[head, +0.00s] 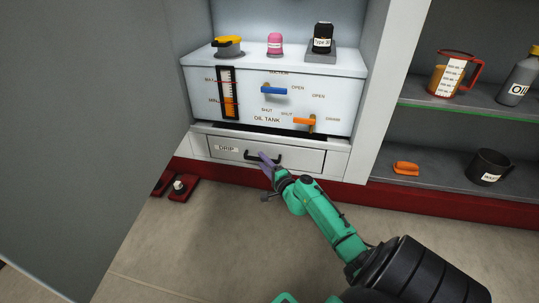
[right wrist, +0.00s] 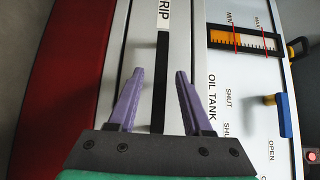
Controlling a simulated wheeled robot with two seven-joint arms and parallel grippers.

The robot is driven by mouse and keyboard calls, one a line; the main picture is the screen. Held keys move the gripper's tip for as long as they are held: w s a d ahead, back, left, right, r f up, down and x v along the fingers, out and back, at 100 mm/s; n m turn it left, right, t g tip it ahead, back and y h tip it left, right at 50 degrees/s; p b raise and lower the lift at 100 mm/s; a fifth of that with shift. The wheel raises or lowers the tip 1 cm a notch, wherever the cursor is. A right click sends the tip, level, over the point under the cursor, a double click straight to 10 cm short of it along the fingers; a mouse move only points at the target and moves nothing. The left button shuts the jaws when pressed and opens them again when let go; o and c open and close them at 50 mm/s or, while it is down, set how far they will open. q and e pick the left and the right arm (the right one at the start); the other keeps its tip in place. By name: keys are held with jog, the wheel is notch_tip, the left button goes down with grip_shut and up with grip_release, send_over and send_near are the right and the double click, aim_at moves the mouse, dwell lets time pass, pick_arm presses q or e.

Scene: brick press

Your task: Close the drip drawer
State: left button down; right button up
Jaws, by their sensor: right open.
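The drip drawer (head: 235,155) is a light grey front with a DRIP label, low in the white unit under the oil tank. It looks flush or nearly flush with its surround; I cannot tell if a small gap remains. Its black bar handle (head: 280,159) runs across the front. My right gripper (head: 265,160), with purple fingers, is at the drawer front by the handle. In the right wrist view its fingers are open, one on each side of the black handle (right wrist: 161,80), not closed on it. Contact is unclear. My left gripper is out of view.
The oil tank (head: 225,72) above has a blue lever (head: 274,91) and an orange lever (head: 305,121). A large grey panel (head: 85,130) fills the left. A red plinth (head: 420,200) runs below. Shelves on the right hold a jug (head: 449,78) and a mug (head: 488,166).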

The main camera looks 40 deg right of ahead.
jog(key=s+a+p, duration=0.2)
jog(key=s+p, duration=0.1)
jog(key=s, duration=1.1)
jog(key=shift+a+p, duration=0.25)
jog(key=shift+p, duration=0.05)
